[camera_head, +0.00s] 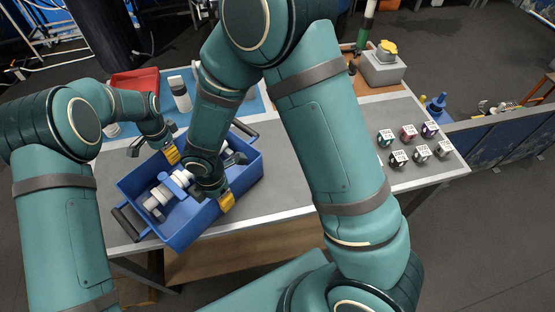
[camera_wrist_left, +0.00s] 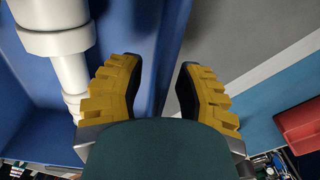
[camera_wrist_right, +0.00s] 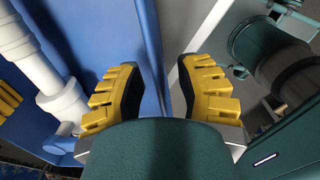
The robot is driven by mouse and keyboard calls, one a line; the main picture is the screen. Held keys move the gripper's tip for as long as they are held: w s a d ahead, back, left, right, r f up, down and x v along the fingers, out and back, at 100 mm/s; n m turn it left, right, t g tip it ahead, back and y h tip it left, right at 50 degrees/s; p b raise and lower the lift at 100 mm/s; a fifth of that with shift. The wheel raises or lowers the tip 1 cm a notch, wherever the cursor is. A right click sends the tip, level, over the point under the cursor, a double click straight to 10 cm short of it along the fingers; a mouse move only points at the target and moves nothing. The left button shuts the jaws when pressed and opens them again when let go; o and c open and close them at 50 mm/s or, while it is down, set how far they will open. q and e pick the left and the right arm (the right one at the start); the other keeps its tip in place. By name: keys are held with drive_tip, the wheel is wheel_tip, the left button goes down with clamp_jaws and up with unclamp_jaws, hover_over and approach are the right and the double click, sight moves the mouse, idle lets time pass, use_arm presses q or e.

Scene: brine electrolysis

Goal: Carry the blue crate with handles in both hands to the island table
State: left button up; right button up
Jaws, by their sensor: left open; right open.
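The blue crate (camera_head: 187,238) sits at an angle on the grey table and holds white pipe-like parts (camera_head: 160,197). One dark handle (camera_head: 127,224) shows at its lower-left end, the other (camera_head: 245,129) at its upper-right end. My left gripper (camera_head: 172,155) is open at the far long wall. In the left wrist view the crate wall (camera_wrist_left: 152,70) runs between its spread fingers. My right gripper (camera_head: 226,201) is open at the near long wall. In the right wrist view the wall (camera_wrist_right: 150,50) lies between its fingers. My right arm hides part of the crate.
The grey table (camera_head: 290,200) bears the crate. Behind it are a red tray (camera_head: 135,80), a white bottle (camera_head: 180,93) and a blue mat. Several small labelled cubes (camera_head: 408,132) and a grey box with a yellow top (camera_head: 382,68) stand to the right. A low blue partition (camera_head: 490,145) stands beyond.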

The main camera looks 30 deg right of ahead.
use_arm(q)
wheel_tip(320, 180, up, 11)
drive_tip(key=shift+f, duration=0.1)
use_arm(e)
drive_tip(key=shift+r, duration=0.6)
wheel_tip(320, 180, up, 11)
idle(0.5)
